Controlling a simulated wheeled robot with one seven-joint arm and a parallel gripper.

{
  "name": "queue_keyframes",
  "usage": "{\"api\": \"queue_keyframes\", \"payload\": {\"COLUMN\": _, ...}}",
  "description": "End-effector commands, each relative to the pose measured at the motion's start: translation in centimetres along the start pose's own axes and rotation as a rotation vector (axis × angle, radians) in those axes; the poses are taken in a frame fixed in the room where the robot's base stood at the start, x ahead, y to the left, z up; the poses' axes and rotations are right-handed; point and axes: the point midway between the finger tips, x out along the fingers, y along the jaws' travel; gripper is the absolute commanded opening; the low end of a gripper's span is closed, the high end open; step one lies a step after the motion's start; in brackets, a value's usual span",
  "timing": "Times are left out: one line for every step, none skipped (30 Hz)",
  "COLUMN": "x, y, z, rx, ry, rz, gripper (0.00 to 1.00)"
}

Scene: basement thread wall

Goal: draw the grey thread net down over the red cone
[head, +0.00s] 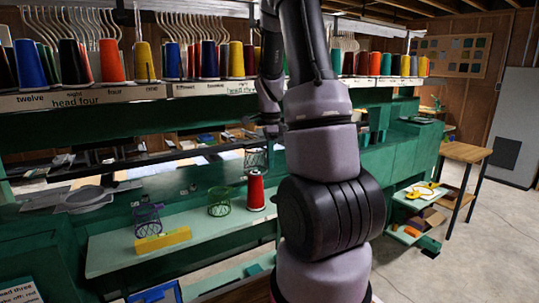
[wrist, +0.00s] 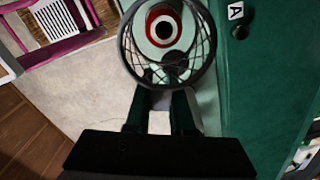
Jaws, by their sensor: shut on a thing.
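The red cone (head: 256,192) stands upright on the pale green shelf. The grey thread net (head: 255,158) is an open mesh tube held above the cone, with its lower end near the cone's top. In the wrist view the net's dark rim (wrist: 126,50) circles the red cone (wrist: 151,17), which shows through the mesh toward the far side of the ring. My gripper (wrist: 164,88) is shut on the near side of the net. I cannot tell whether the net touches the cone's tip. In the head view my arm hides part of the area right of the cone.
A green net (head: 219,202) stands left of the cone on the shelf (head: 115,247). A purple net (head: 147,218) and a yellow block (head: 163,240) are farther left. A rack of coloured thread cones (head: 110,61) runs above. A wooden table (head: 464,152) stands at the right.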

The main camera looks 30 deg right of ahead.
Motion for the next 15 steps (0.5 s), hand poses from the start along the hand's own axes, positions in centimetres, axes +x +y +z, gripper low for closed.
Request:
{"api": "queue_keyframes", "payload": {"x": 0.6, "y": 0.0, "z": 0.0, "rx": 0.0, "ry": 0.0, "rz": 0.002, "gripper": 0.0}}
{"api": "queue_keyframes", "payload": {"x": 0.9, "y": 0.0, "z": 0.0, "rx": 0.0, "ry": 0.0, "rz": 0.003, "gripper": 0.0}}
{"api": "queue_keyframes", "payload": {"x": 1.3, "y": 0.0, "z": 0.0, "rx": -0.001, "ry": 0.001, "rz": 0.002, "gripper": 0.0}}
{"api": "queue_keyframes", "payload": {"x": 1.6, "y": 0.0, "z": 0.0, "rx": -0.001, "ry": 0.001, "rz": 0.002, "gripper": 0.0}}
{"api": "queue_keyframes", "payload": {"x": 1.9, "y": 0.0, "z": 0.0, "rx": -0.001, "ry": 0.001, "rz": 0.002, "gripper": 0.0}}
{"api": "queue_keyframes", "payload": {"x": 2.3, "y": 0.0, "z": 0.0, "rx": 0.0, "ry": 0.0, "rz": 0.002, "gripper": 0.0}}
{"api": "queue_keyframes", "payload": {"x": 2.6, "y": 0.0, "z": 0.0, "rx": 0.0, "ry": 0.0, "rz": 0.001, "gripper": 0.0}}
{"api": "queue_keyframes", "payload": {"x": 2.9, "y": 0.0, "z": 0.0, "rx": 0.0, "ry": 0.0, "rz": 0.002, "gripper": 0.0}}
{"api": "queue_keyframes", "payload": {"x": 3.3, "y": 0.1, "z": 0.0, "rx": 0.0, "ry": 0.0, "rz": 0.002, "gripper": 0.0}}
{"api": "queue_keyframes", "payload": {"x": 3.6, "y": 0.0, "z": 0.0, "rx": -0.001, "ry": 0.001, "rz": 0.002, "gripper": 0.0}}
{"api": "queue_keyframes", "payload": {"x": 3.9, "y": 0.0, "z": 0.0, "rx": 0.0, "ry": 0.001, "rz": 0.002, "gripper": 0.0}}
{"api": "queue_keyframes", "payload": {"x": 4.3, "y": 0.0, "z": 0.0, "rx": 0.0, "ry": 0.001, "rz": 0.003, "gripper": 0.0}}
{"api": "queue_keyframes", "payload": {"x": 4.6, "y": 0.0, "z": 0.0, "rx": 0.0, "ry": 0.001, "rz": 0.002, "gripper": 0.0}}
{"api": "queue_keyframes", "payload": {"x": 4.9, "y": 0.0, "z": 0.0, "rx": 0.0, "ry": 0.001, "rz": 0.002, "gripper": 0.0}}
{"api": "queue_keyframes", "payload": {"x": 5.3, "y": 0.0, "z": 0.0, "rx": 0.001, "ry": 0.0, "rz": 0.002, "gripper": 0.0}}
